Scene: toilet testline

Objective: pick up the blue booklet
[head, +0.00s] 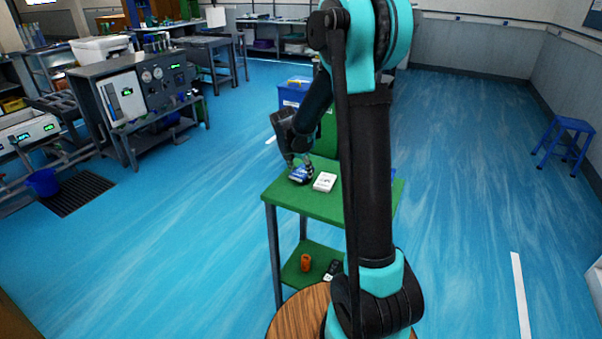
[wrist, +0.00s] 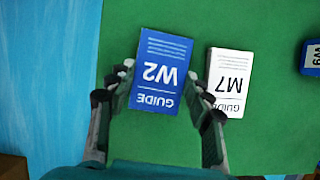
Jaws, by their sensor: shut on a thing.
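The blue booklet (wrist: 161,72), marked "GUIDE W2", shows in the wrist view between the fingers of my gripper (wrist: 160,92). One finger is at its left edge and the other is at its right side, beside a white booklet. In the head view the blue booklet (head: 299,174) is at my gripper's fingertips (head: 300,168), over the left part of the green table top. My gripper is shut on the blue booklet. Whether the booklet still touches the table top is hard to tell.
A white booklet (wrist: 229,82) marked "M7" lies close to the right finger. Another blue item (wrist: 312,58) lies farther right. The green table (head: 315,207) has a lower shelf with an orange item (head: 306,262) and a dark item (head: 333,269). Blue floor is open around it.

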